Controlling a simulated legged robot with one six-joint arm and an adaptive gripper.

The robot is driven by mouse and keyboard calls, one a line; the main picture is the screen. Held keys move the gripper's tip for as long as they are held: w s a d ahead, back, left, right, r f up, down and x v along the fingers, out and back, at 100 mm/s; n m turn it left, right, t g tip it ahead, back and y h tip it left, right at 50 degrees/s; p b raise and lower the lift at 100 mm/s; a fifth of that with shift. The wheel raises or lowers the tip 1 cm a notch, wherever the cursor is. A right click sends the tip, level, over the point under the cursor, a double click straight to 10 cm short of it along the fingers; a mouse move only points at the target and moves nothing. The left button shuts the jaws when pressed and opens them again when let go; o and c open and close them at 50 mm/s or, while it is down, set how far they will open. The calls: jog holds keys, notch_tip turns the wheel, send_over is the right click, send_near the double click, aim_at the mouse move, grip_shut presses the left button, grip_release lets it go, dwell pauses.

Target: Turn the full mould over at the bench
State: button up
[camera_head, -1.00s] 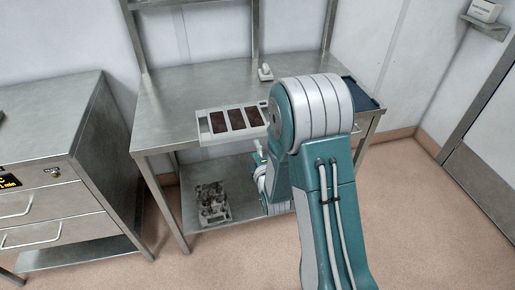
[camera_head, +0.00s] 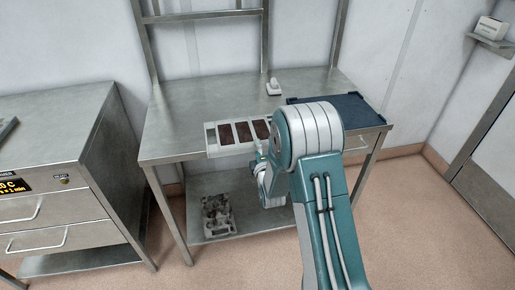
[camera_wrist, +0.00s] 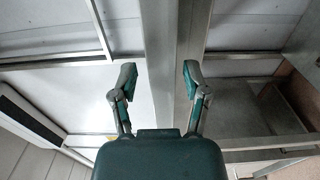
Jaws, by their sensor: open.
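The mould (camera_head: 211,140) is a pale tray with dark brown fill in its three cavities, fill side up. In the head view it is at the front edge of the steel bench (camera_head: 180,110), partly hidden on its right by my arm. My gripper's fingers are apart with nothing between them in the wrist view (camera_wrist: 158,75). In the head view my fingers cannot be made out; my wrist is just below the bench's front edge, near the mould. I cannot make out the mould in the wrist view.
A dark blue tray or mat (camera_head: 350,105) lies on the bench's right side. A small white object (camera_head: 273,87) stands at the back. A grey mould-like block (camera_head: 217,216) is on the lower shelf. A steel drawer cabinet (camera_head: 60,140) stands left. The bench's left part is clear.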

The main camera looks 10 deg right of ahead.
jog(key=shift+w, duration=0.5)
